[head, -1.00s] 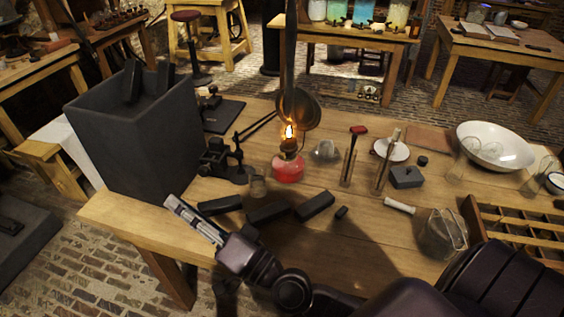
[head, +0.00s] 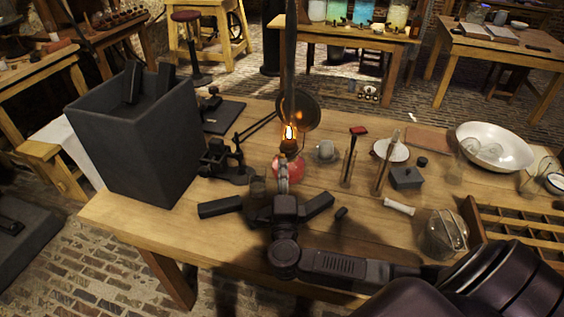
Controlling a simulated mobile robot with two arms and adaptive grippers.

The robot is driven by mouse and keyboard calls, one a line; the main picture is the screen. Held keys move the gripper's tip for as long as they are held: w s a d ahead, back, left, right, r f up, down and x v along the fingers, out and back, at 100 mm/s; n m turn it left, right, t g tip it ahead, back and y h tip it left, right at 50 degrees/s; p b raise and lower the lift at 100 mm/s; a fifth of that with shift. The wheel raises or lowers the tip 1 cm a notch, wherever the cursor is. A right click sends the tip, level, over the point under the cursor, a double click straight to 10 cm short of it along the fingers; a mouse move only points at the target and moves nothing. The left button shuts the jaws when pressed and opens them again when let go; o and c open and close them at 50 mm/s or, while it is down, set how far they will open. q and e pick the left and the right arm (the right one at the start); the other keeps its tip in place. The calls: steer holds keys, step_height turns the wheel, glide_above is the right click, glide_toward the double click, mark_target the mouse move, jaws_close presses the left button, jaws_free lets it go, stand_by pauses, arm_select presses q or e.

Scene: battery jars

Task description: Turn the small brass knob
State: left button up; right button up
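The oil lamp (head: 289,166) stands on the wooden table with a red base, a lit flame (head: 289,133) and a round reflector (head: 303,112) behind. The small brass knob cannot be made out; it is too small or hidden around the lamp's burner. My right gripper (head: 283,172) reaches away from me, its fingers in front of the lamp's red base and overlapping it in the picture. Whether it touches the lamp, and whether its fingers are open or shut, cannot be told. My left gripper is not in view.
A large dark box (head: 135,140) stands at the left. Dark blocks (head: 220,206) lie near my gripper. A small black stand (head: 238,170) is left of the lamp, and glass tubes (head: 348,168) stand right of it. A white bowl (head: 495,145) is farther right.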

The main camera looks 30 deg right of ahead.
mark_target(282, 157)
steer(key=x, duration=0.4)
jaws_close()
steer(key=shift+a, duration=0.1)
